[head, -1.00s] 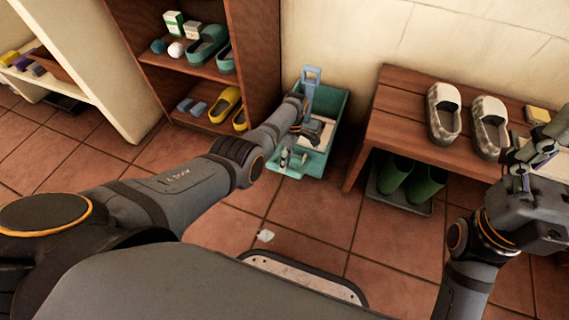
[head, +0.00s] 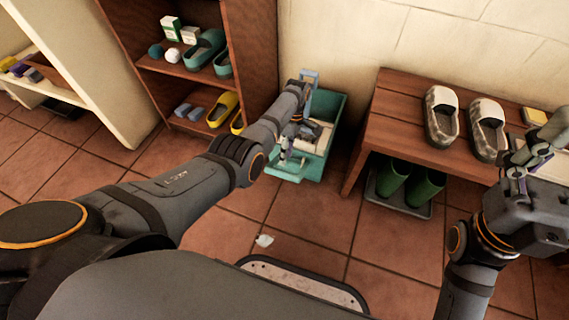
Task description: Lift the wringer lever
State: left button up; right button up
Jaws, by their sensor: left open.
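A teal mop bucket (head: 336,112) stands on the tiles against the wall, between the shelf and the bench. A blue-grey upright handle with a loop top, which looks like the wringer lever (head: 311,75), rises at its back. My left forearm and wrist hide its lower part. My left gripper (head: 290,157) is open, pointing down over the front left of the bucket. I cannot tell whether its fingers touch anything there. My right gripper (head: 524,162) is at the right edge, in front of the bench and away from the bucket; its jaw state is unclear.
A wooden shelf (head: 262,52) with shoes is left of the bucket. A bench (head: 390,125) stands right, with pale slippers (head: 442,115) on top and green boots (head: 425,185) on a tray below. A small white scrap (head: 264,240) lies on open floor.

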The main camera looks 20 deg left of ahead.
pick_arm(q)
jog(key=v, duration=0.7)
